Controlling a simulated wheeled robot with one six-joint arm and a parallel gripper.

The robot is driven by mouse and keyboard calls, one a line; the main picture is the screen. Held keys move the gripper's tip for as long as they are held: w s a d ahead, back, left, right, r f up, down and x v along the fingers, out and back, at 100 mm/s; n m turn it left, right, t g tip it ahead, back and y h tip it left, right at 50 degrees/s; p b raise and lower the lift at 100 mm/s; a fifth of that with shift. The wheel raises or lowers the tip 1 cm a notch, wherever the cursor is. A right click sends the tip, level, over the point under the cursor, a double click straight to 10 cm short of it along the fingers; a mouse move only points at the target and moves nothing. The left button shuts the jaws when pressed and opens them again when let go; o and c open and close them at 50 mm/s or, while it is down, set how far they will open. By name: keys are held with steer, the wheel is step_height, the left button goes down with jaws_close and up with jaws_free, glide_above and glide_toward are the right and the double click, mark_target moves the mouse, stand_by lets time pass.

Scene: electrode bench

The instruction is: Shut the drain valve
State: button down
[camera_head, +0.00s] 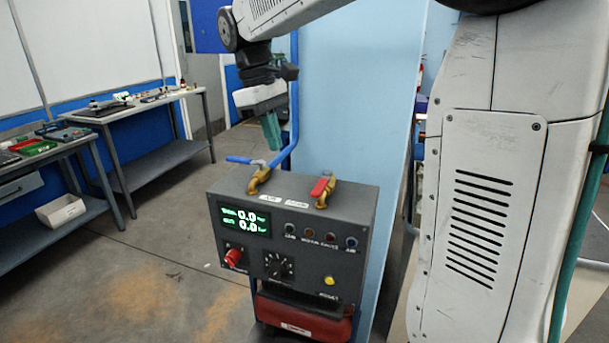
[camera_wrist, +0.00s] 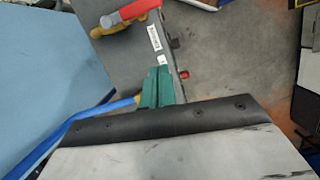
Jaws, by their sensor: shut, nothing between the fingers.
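Two brass valves sit on top of a dark grey control box (camera_head: 218,190). The right one has a red lever (camera_head: 319,187), lying roughly along its brass body (camera_head: 327,201); the red lever also shows at the top of the wrist view (camera_wrist: 136,11). The left one has a blue lever (camera_head: 240,160), turned across its brass body (camera_head: 258,181). The small white labels are too blurred to tell which valve is the drain. My gripper (camera_head: 271,130), with green fingers, is shut and empty above the back of the box. Its fingers show in the wrist view (camera_wrist: 157,88), touching neither lever.
A blue pipe (camera_head: 293,110) rises behind the box beside a light blue panel (camera_head: 355,90). The box front has a green display (camera_head: 244,219), knobs and buttons. Workbenches (camera_head: 150,100) stand at left, with open floor (camera_head: 150,230) between.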

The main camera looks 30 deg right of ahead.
mark_target(322, 183)
step_height(322, 183, up, 2)
steer(key=shift+d+n, duration=0.15)
steer(key=shift+n, duration=0.55)
steer(key=shift+s+f, duration=0.1)
steer(key=x, duration=1)
steer(key=shift+d+f, duration=0.1)
steer(key=shift+d, duration=0.05)
steer(key=shift+s+d+r, duration=0.15)
steer(key=shift+s+d, duration=0.25)
steer(key=shift+s, duration=0.2)
steer(key=shift+s+d+r, duration=0.1)
steer(key=shift+s+d, duration=0.3)
steer(key=shift+s, duration=0.2)
steer(key=shift+s+d, duration=0.35)
steer(key=shift+s, duration=0.1)
steer(key=shift+a, duration=0.15)
